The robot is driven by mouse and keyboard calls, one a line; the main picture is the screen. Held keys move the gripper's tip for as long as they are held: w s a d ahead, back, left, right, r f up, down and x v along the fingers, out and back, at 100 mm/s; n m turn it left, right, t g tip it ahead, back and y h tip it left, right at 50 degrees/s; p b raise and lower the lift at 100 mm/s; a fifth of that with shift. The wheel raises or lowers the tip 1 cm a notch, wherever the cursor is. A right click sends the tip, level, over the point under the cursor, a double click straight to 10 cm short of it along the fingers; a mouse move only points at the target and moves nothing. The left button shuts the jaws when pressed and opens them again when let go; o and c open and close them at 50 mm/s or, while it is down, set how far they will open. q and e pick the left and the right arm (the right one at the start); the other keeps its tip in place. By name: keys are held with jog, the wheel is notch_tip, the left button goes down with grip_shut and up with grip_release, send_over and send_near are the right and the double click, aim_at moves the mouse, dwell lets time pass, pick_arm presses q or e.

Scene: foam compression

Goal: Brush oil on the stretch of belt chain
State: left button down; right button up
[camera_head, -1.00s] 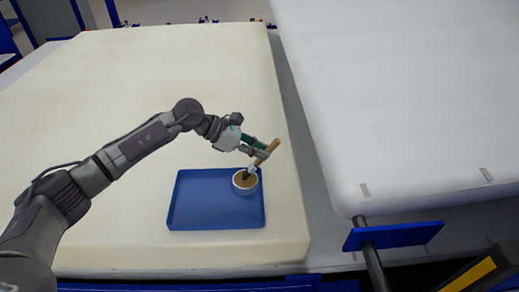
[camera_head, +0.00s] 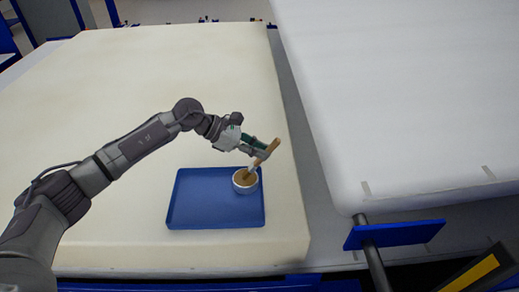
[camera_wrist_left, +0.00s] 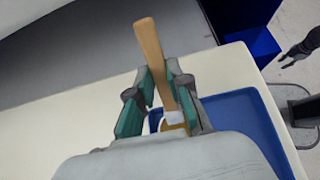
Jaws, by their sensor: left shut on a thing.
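My left gripper (camera_head: 258,150) is shut on the wooden handle of a brush (camera_head: 271,149) above the blue tray. The brush is tilted, and its lower end is in the small white bowl (camera_head: 237,187) of brown oil, so its bristles are hidden. The bowl stands in the upper right part of the blue tray (camera_head: 200,215). In the left wrist view the brush handle (camera_wrist_left: 149,45) stands up between the fingers (camera_wrist_left: 155,97), and part of the bowl shows below. The belt chain is not clearly seen. My right gripper shows at the right edge of the left wrist view (camera_wrist_left: 306,47).
The tray lies on a cream foam block (camera_head: 130,90) near its right edge. A gap separates it from a white slab (camera_head: 420,100) on the right. A blue plate on a post (camera_head: 395,235) stands at the lower right. The foam left of the tray is bare beyond my arm.

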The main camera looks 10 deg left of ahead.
pick_arm(q)
jog(key=shift+f+b, duration=0.2)
jog(key=shift+b, duration=0.1)
dwell(1.1)
jog(key=shift+r+p, duration=0.55)
jog(key=shift+r, duration=0.65)
jog(key=shift+r+p, duration=0.85)
jog(key=shift+r, duration=1.6)
jog(key=shift+a, duration=0.1)
